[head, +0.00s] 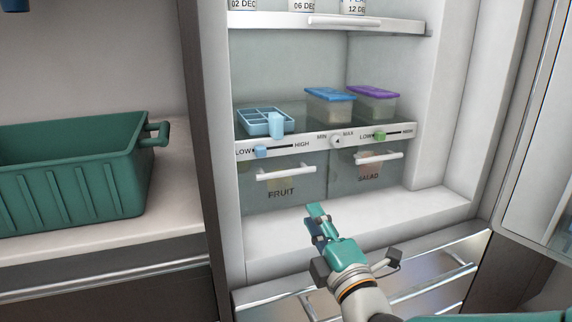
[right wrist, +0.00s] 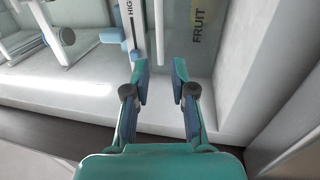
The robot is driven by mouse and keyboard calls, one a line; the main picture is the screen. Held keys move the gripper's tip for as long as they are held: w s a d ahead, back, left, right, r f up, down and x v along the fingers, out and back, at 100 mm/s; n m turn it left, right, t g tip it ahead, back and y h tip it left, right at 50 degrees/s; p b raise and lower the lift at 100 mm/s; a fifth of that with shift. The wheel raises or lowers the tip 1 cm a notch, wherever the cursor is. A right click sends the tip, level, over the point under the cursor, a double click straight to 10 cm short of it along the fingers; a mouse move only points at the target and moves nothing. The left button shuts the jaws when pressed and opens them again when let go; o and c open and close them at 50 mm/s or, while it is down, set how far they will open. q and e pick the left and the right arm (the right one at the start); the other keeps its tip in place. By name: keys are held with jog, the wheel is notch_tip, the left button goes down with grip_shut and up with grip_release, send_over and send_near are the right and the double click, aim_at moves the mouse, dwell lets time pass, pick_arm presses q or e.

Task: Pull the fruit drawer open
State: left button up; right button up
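The fruit drawer (head: 255,194) is a clear bin with a white bar handle (head: 286,173) and the word FRUIT on its front. It sits shut in the lower left of the fridge. In the right wrist view the FRUIT front (right wrist: 203,55) is at the top, with the handle (right wrist: 158,28) as a white bar ahead of the fingertips. My right gripper (head: 315,212) is in front of and below the drawer in the head view. Its teal fingers (right wrist: 160,78) are apart with nothing between them. It appears clear of the handle. My left gripper is not seen.
The salad drawer (head: 340,184) is to the right, below a strip (head: 322,142) with sliders and a dial. Containers stand above. The open fridge door (head: 525,150) is at right. A green crate (head: 70,185) stands on the left counter. A metal drawer (head: 400,275) is below.

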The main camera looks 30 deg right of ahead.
aim_at(288, 175)
jog(key=x, duration=1.4)
jog(key=shift+w+a, duration=0.1)
jog(key=shift+w, duration=0.25)
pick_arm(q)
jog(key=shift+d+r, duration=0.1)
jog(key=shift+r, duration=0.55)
pick_arm(e)
jog(key=shift+r, duration=0.1)
grip_shut()
